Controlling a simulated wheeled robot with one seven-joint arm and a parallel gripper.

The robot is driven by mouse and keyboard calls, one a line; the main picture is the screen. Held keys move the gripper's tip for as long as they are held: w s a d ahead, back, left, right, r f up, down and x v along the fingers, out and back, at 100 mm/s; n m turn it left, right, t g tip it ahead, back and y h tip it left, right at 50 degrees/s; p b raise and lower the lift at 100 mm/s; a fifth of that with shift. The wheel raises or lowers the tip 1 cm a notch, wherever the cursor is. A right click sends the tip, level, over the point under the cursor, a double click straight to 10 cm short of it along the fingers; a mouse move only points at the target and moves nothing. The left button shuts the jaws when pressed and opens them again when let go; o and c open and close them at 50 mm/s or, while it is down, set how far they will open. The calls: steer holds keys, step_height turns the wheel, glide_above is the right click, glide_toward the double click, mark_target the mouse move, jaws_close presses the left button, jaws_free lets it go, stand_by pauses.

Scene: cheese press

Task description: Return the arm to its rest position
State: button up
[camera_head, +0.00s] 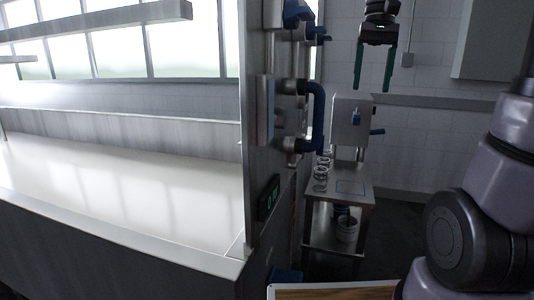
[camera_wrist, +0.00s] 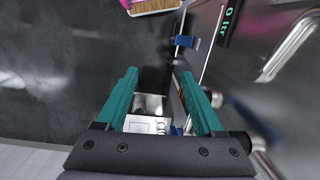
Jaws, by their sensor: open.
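My gripper (camera_head: 373,82) hangs at the top of the head view, to the right of the metal panel with blue handles. Its two teal fingers point down and stand apart, with nothing between them. The fingers also show in the wrist view (camera_wrist: 159,88), open and empty, high above the floor. Below it in the head view is a small steel table (camera_head: 355,200) carrying a press (camera_head: 349,121) with a blue lever. My purple and dark arm links fill the right side of the head view.
A large pale vat (camera_head: 110,195) fills the left. A panel (camera_head: 262,150) with blue-handled pipes and a green display stands at its right end. Round metal pieces (camera_head: 321,178) stand on the steel table. A bucket (camera_head: 347,229) stands on its lower shelf. A wood-coloured board (camera_head: 330,292) is at the bottom.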

steer(key=s+f+m+t+y, duration=0.1)
steer(key=s+f+t, duration=0.2)
steer(key=s+t, duration=0.5)
steer(key=shift+s+d+f, duration=0.15)
steer(key=shift+s+d, duration=0.1)
steer(key=shift+s, duration=0.7)
stand_by(0.9)
